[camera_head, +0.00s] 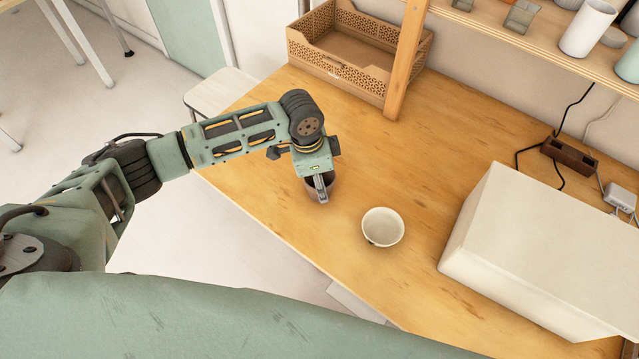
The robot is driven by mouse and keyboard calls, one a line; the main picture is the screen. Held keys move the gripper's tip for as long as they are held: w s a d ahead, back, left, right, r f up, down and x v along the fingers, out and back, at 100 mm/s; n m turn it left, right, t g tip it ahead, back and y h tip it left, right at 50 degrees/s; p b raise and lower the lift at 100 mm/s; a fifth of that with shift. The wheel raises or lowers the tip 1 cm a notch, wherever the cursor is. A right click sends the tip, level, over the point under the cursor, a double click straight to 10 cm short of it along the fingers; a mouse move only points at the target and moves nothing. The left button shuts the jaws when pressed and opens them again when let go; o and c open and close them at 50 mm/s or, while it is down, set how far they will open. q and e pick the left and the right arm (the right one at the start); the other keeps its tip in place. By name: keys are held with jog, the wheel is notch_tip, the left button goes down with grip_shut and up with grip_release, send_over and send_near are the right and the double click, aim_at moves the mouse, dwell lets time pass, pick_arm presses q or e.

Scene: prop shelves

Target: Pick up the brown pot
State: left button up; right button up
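A small dark brownish pot (331,188) stands on the wooden table near its left edge. My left gripper (320,187) points down at it from above. A finger overlaps the pot's opening and rim, and the gripper hides much of the pot. I cannot tell whether the fingers are closed on its wall or apart. The pot looks upright and at table level. My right gripper is not in view.
A white bowl-like pot (383,227) stands to the right of the gripper. A large white box (540,258) takes up the table's right side. A brown perforated crate (345,55) and a wooden shelf post (405,60) stand at the back.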

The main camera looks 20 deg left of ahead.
pick_arm(q)
jog(key=c, duration=0.6)
jog(key=shift+w, duration=0.1)
jog(key=shift+r, duration=0.1)
